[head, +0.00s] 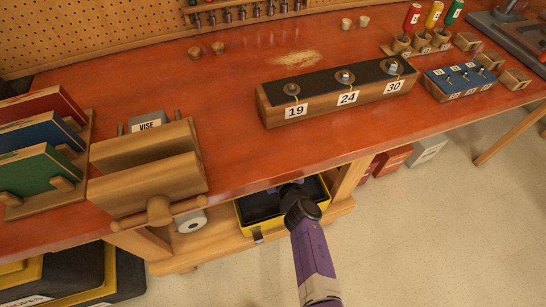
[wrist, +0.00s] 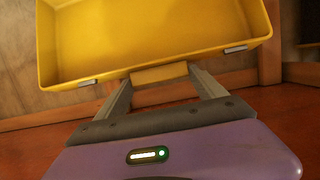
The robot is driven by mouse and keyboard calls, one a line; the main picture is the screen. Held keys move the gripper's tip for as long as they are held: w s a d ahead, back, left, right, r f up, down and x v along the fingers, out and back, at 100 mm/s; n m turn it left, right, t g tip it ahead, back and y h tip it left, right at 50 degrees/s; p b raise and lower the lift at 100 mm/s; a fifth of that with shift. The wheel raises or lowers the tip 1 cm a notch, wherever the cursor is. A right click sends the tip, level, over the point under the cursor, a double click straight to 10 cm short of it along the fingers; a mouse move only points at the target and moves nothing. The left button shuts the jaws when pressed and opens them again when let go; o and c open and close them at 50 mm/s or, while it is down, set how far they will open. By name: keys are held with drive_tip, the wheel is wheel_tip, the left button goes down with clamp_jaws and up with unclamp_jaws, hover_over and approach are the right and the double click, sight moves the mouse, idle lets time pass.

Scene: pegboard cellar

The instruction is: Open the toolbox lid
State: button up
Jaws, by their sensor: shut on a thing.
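The toolbox (head: 241,216) is yellow and black and sits on the shelf under the red bench, partly hidden by the bench edge and my arm. In the wrist view a hollow yellow part of it (wrist: 150,38) fills the top, with two grey latch pieces on its near edge. My gripper (wrist: 160,80) is shut on a yellow tab (wrist: 160,74) at the middle of that edge, one finger at each side. In the head view my dark wrist reaches in over the box, and the fingertips are hard to see. I cannot tell how far the lid is raised.
The bench front edge (head: 272,180) overhangs the toolbox. A wooden vise (head: 150,190) and a white paper roll (head: 191,221) stand left of it, a wooden leg (head: 347,181) right. A numbered block (head: 330,105) sits on the bench.

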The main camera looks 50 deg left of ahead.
drive_tip(key=shift+w+a+r, duration=0.1)
drive_tip(key=shift+a+r, duration=0.15)
drive_tip(key=shift+r, duration=0.25)
drive_tip(key=o, duration=2)
drive_tip(key=shift+o, duration=0.2)
drive_tip(key=shift+d+f, duration=0.1)
drive_tip(key=shift+f, duration=0.15)
drive_tip(key=s+d+p, duration=0.3)
drive_tip(key=d+p, duration=0.1)
drive_tip(key=d, duration=0.3)
drive_tip(key=s+d+p, duration=0.3)
drive_tip(key=d+p, duration=0.2)
drive_tip(key=d, duration=0.1)
drive_tip(key=shift+d+r, duration=0.4)
drive_tip(key=shift+w, duration=0.1)
